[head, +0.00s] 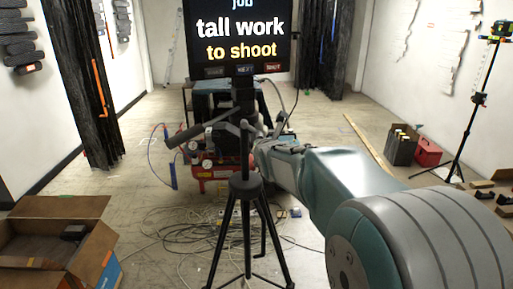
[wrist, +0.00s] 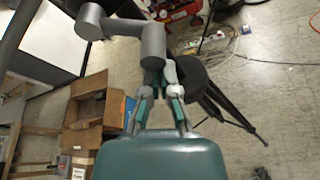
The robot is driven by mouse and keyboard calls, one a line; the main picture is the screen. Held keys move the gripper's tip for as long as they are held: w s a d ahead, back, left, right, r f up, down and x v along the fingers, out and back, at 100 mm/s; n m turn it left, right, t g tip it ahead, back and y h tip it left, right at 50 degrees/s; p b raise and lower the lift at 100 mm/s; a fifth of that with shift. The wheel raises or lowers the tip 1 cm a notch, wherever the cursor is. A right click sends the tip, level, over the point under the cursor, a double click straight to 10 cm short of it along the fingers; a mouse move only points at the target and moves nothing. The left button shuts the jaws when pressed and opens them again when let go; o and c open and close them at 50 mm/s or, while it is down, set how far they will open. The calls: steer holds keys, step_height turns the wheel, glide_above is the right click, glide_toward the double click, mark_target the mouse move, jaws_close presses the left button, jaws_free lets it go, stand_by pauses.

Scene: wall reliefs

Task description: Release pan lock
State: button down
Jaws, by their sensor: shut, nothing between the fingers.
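A black tripod (head: 246,188) stands upright in front of me in the head view. Its dark head (head: 243,95) carries a handle (head: 200,128) that slants down to the left. My gripper (head: 262,150) reaches the tripod from the right, mostly hidden by my arm. In the wrist view my gripper (wrist: 155,76) has its fingertips together, beside the tripod's black round top (wrist: 192,76). A grey cranked piece (wrist: 125,27) with rounded ends comes down to the fingertips. I cannot tell whether it is the pan lock or whether the fingertips touch it.
A screen (head: 237,32) stands above the tripod. A red compressor (head: 212,165) and loose cables (head: 200,225) lie behind it. An open cardboard box (head: 55,240) is at the left. A red case (head: 427,152) and another tripod (head: 478,100) stand at the right.

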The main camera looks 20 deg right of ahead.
steer(key=shift+d+r, duration=0.15)
steer(key=shift+s+d+r, duration=0.15)
steer(key=shift+d+r, duration=0.05)
steer(key=shift+r, duration=0.45)
steer(key=shift+w+a+r, duration=0.2)
steer(key=shift+a+r, duration=0.05)
steer(key=shift+a, duration=0.35)
steer(key=shift+d, duration=0.25)
